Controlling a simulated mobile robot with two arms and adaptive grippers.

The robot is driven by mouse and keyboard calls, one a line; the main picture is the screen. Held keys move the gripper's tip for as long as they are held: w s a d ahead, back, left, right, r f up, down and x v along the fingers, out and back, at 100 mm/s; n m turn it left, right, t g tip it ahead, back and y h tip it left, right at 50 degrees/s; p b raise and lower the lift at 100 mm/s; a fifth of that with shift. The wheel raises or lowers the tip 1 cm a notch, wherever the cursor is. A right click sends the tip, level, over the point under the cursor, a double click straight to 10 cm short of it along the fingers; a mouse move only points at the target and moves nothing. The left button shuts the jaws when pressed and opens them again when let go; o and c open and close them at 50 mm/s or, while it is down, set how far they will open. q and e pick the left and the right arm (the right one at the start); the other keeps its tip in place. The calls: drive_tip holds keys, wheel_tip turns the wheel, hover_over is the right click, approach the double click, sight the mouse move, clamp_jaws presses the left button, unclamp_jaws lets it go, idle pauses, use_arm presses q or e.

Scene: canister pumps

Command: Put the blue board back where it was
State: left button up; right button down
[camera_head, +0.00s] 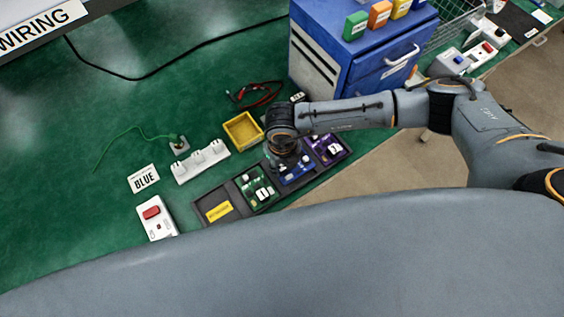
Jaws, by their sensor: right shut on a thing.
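The blue board (298,176) is at a dark tray (235,210) with several compartments, between a green board (258,190) and a purple board (330,147). My right gripper (287,160) points down over the blue board and is shut on it. The gripper hides the far part of the board. I cannot tell whether the board sits fully down in its compartment or a little above it. The near-left compartment holds a yellow label (219,211) and no board. My left gripper is not in view.
A blue cabinet (345,60) stands behind my right arm. The green bench is clear at far left.

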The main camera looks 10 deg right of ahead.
sight(282, 166)
drive_tip(key=shift+f, duration=0.25)
drive_tip(key=c, duration=1.1)
unclamp_jaws()
drive_tip(key=shift+r, duration=0.1)
drive_tip(key=shift+o, duration=0.2)
drive_tip(key=shift+r, duration=0.6)
wheel_tip(282, 166, up, 11)
drive_tip(key=b, duration=0.3)
